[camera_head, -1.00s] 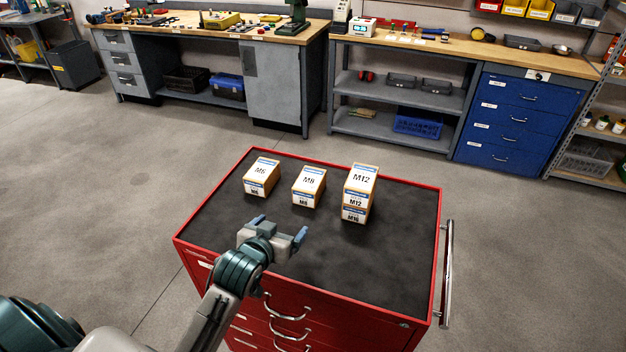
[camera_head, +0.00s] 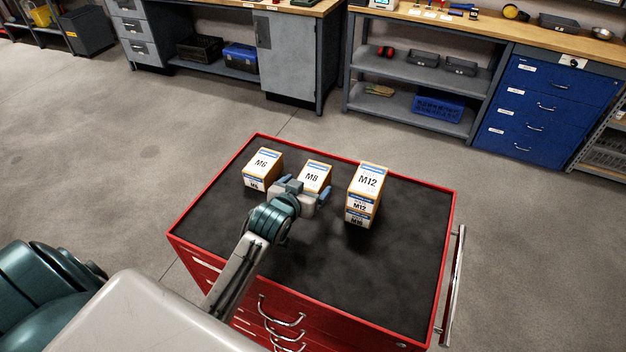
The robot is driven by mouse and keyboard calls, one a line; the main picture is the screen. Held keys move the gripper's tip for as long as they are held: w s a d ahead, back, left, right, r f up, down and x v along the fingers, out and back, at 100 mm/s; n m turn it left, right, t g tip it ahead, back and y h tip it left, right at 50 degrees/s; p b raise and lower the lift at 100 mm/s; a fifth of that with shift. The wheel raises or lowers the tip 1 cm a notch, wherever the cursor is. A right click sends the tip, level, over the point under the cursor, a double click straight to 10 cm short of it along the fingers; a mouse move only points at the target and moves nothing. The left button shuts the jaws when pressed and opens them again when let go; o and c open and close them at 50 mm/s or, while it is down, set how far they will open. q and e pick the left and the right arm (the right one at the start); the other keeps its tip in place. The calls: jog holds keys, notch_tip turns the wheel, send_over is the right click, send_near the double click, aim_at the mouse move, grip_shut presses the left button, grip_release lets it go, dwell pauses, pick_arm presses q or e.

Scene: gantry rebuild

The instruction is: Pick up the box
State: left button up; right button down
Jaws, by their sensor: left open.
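Three box places show on the black top of the red tool cabinet (camera_head: 400,285). The M6 box (camera_head: 262,165) is at the left. The M8 box (camera_head: 315,175) is in the middle, its lower front hidden by my gripper. At the right the M12 box (camera_head: 367,182) sits on another box (camera_head: 355,218) whose label is partly legible. My left gripper (camera_head: 307,188) is open, its fingers pointing away from me at the near side of the M8 box. I cannot tell whether it touches the box. My right gripper is not in view.
The cabinet's red rim (camera_head: 300,146) edges the top, and a side handle (camera_head: 455,285) sticks out at the right. The black top is clear in front and at the right. Workbenches and a blue drawer unit (camera_head: 540,108) stand beyond open floor.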

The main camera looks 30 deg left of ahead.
aim_at(311, 179)
pick_arm(q)
jog(key=p+x, duration=0.1)
jog(key=x, duration=0.1)
jog(key=p+x, duration=0.2)
jog(key=shift+w+a+r, duration=0.1)
jog(key=shift+w+a, duration=0.1)
jog(key=shift+w, duration=0.15)
jog(key=shift+w+f, duration=0.35)
jog(key=shift+w, duration=0.1)
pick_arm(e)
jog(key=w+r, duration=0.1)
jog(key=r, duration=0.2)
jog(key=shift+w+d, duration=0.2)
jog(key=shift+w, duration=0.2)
pick_arm(q)
jog(key=c, duration=1.3)
jog(key=shift+r, duration=0.1)
jog(key=shift+c, duration=0.4)
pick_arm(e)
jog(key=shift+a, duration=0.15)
